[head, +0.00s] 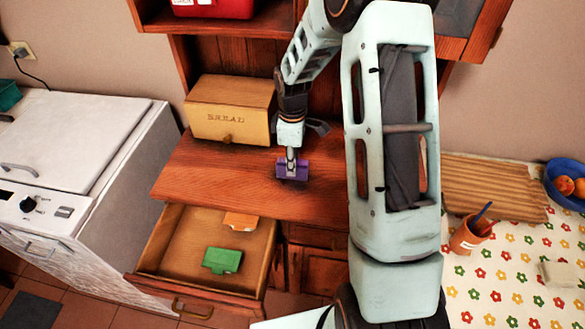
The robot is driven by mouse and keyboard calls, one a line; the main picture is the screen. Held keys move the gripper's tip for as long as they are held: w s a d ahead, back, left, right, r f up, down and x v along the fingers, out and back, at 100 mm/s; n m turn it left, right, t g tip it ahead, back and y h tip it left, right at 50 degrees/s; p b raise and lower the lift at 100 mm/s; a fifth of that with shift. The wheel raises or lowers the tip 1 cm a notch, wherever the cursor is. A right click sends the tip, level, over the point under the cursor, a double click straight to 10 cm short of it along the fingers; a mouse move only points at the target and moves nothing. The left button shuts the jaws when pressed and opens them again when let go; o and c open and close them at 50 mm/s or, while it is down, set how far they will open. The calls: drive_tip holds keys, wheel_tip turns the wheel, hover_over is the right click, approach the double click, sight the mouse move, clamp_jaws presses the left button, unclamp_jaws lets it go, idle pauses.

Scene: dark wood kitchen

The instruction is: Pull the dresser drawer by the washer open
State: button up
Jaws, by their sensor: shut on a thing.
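The dresser (235,185) is reddish-brown wood and stands right of the white washer (70,140). Its left drawer (180,240) is pulled out, with a light wood inside and a metal handle (192,310) on its front. An orange block (241,221) and a green block (222,260) lie in it. My gripper (291,163) is above the dresser top, away from the drawer, and is shut on a small purple block (292,173). The fingertips are small in view, and I cannot tell whether the block touches the dresser top.
A wooden bread box (229,110) stands on the dresser top, left of my gripper. A red box (212,8) is on the shelf above. At right, a flowered tablecloth (500,290) bears a cup (468,238) and a blue fruit bowl (566,190). My arm hides part of the dresser's right side.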

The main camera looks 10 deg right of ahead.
drive_tip(key=shift+r, duration=0.1)
drive_tip(key=shift+r, duration=0.45)
wheel_tip(320, 180, up, 2)
drive_tip(key=shift+r, duration=0.2)
drive_tip(key=s+a+r+b, duration=0.1)
drive_tip(key=s+r, duration=0.4)
drive_tip(key=s, duration=0.2)
drive_tip(key=s+a+r+b, duration=0.1)
drive_tip(key=s+a+r, duration=0.1)
drive_tip(key=s+r, duration=0.4)
drive_tip(key=w+d+f+m+p, duration=0.3)
drive_tip(key=w+m, duration=0.4)
drive_tip(key=m, duration=0.6)
drive_tip(key=shift+f+m+p, duration=0.3)
drive_tip(key=shift+f+p, duration=0.4)
drive_tip(key=shift+p, duration=0.3)
